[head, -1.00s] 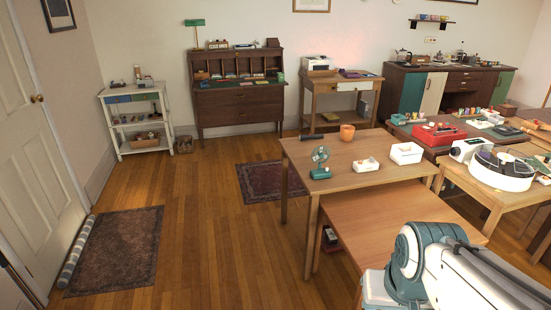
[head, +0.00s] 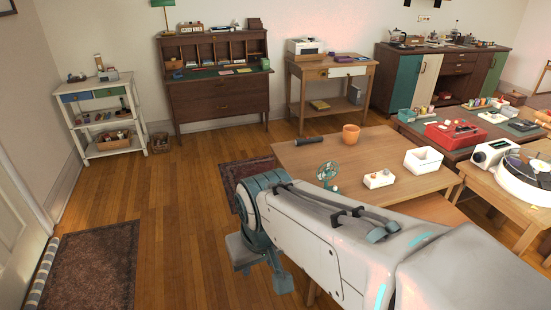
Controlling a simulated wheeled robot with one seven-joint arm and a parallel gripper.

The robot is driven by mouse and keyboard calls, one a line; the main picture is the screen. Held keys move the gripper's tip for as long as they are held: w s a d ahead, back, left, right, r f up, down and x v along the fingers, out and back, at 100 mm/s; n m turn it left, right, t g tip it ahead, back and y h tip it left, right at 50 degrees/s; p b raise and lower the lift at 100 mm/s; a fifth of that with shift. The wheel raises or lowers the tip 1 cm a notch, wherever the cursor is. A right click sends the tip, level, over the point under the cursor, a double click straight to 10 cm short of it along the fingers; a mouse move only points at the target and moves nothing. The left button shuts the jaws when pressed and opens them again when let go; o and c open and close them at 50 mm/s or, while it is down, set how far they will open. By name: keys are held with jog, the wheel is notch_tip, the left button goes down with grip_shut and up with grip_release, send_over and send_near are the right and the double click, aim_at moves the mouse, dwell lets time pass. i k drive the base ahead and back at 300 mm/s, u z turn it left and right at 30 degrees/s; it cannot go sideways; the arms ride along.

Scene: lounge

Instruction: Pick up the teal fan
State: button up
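The teal fan (head: 327,173) stands upright on the wooden table near its left front part.
On the table (head: 385,150) are a terracotta pot (head: 351,134), a dark cylinder (head: 310,140), a white box (head: 423,160) and a small white block with knobs (head: 379,179). A turntable (head: 522,178) stands on a table at right.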

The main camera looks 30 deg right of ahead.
aim_at(326, 171)
jog(key=z, duration=0.5)
jog(key=i, duration=1.1)
jog(key=z, duration=1.3)
jog(key=i, duration=0.3)
jog(key=z, duration=0.2)
